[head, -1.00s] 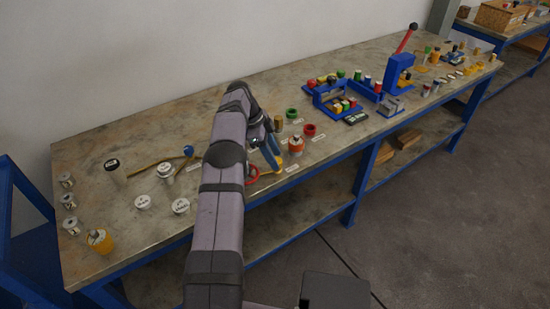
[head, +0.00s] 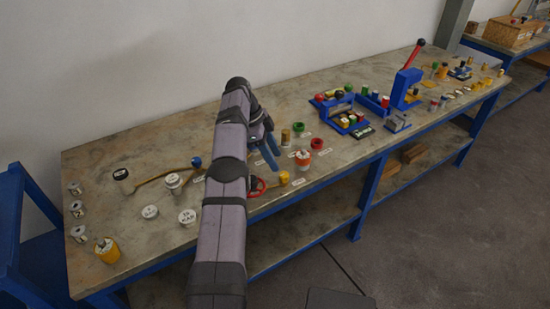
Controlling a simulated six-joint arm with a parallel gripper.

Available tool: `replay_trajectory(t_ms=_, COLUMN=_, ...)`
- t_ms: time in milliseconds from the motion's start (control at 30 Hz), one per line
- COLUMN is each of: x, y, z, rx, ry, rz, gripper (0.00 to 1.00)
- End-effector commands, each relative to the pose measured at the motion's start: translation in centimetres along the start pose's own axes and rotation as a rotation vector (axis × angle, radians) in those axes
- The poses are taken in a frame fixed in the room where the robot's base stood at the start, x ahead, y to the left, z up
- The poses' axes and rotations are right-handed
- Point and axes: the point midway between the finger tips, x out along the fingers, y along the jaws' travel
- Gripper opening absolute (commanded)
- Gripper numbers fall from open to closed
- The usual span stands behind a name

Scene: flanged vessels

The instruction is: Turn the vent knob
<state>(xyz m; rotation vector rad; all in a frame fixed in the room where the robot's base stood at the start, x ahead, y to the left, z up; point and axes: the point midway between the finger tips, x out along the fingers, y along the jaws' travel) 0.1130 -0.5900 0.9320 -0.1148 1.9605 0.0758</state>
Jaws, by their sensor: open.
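My gripper (head: 269,153) has blue fingers that are open and empty, pointing down over the middle of the bench. Near it, a small yellow knob-like part (head: 284,178) sits at the bench's front edge, apart from the fingers. A red ring-shaped handle (head: 258,186) shows just left of it, partly hidden behind my arm. A white and orange canister (head: 303,158) stands right of the fingers. I cannot tell which of these parts is the vent knob; the labels are too small to read.
A red ring (head: 317,144), a green ring (head: 299,128) and a brown cylinder (head: 285,136) stand close to the gripper's right. A blue rack (head: 344,117) and a blue press with a red lever (head: 405,88) are farther right.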

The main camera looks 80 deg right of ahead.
Motion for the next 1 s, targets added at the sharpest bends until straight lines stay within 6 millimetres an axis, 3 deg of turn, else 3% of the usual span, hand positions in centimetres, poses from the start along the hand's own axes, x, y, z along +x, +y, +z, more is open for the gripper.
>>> replay_trajectory(t_ms=267, x=2.5, y=-0.3, z=-1.2, rx=0.045, ry=-0.004, rz=-0.016, gripper=0.46)
replay_trajectory(t_ms=467, x=1.0, y=-1.1, z=-5.8, rx=0.159, ry=-0.015, rz=-0.128, gripper=0.46)
replay_trajectory(t_ms=600, x=-0.2, y=0.3, z=-9.3, rx=0.232, ry=-0.023, rz=-0.181, gripper=0.46)
replay_trajectory(t_ms=733, x=-0.7, y=2.5, z=-11.0, rx=0.278, ry=-0.058, rz=-0.207, gripper=0.46)
replay_trajectory(t_ms=867, x=-0.9, y=4.6, z=-11.5, rx=0.263, ry=-0.111, rz=-0.24, gripper=0.46)
replay_trajectory(t_ms=1000, x=-1.1, y=6.2, z=-10.2, rx=0.048, ry=-0.165, rz=-0.292, gripper=0.46)
